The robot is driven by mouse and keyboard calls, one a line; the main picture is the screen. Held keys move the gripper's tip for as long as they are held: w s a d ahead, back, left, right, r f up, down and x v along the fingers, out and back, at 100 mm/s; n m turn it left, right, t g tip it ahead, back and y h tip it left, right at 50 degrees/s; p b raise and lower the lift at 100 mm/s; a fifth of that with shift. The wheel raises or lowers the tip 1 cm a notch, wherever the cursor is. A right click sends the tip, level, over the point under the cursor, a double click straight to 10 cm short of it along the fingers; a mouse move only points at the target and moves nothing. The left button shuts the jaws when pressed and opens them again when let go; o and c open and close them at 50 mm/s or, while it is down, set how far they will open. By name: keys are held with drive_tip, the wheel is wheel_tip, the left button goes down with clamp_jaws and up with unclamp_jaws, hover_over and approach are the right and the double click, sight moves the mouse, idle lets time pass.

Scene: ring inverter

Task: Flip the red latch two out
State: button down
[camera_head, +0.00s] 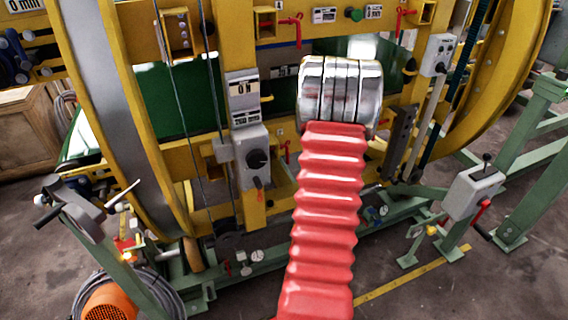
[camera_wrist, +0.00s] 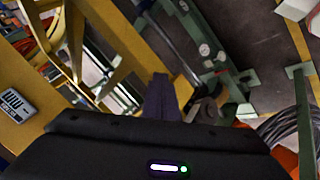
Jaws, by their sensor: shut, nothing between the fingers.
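Several red latch-like handles show on the yellow machine in the head view. One red latch (camera_head: 294,24) is at the top centre and another red latch (camera_head: 402,22) is at the top right. A smaller red handle (camera_head: 285,151) is partly hidden just left of my arm. I cannot tell which of them is latch two. My gripper (camera_wrist: 162,92) shows in the wrist view as dark fingers, shut and empty, with no red latch near the tips. In the head view my arm hides the gripper.
The yellow ring frame (camera_head: 140,130) surrounds the machine. A grey lever box (camera_head: 472,192) stands at right on green framework. An orange reel (camera_head: 108,302) lies at lower left. Floor is open at lower right.

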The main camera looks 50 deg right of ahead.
drive_tip(key=w+d+r+n+t+h, duration=0.1)
drive_tip(key=w+r+n+t+h, duration=0.1)
drive_tip(key=r+n+t, duration=0.2)
drive_tip(key=w+d+r+n+t+h, duration=0.2)
drive_tip(key=r+n+t, duration=0.3)
drive_tip(key=r, duration=0.3)
drive_tip(key=shift+w+h, duration=0.3)
drive_tip(key=shift+w, duration=0.2)
drive_tip(key=shift+w+d+r, duration=0.1)
drive_tip(key=shift+d, duration=0.05)
drive_tip(key=x, duration=0.9)
drive_tip(key=shift+w+d, duration=0.2)
drive_tip(key=shift+w, duration=0.1)
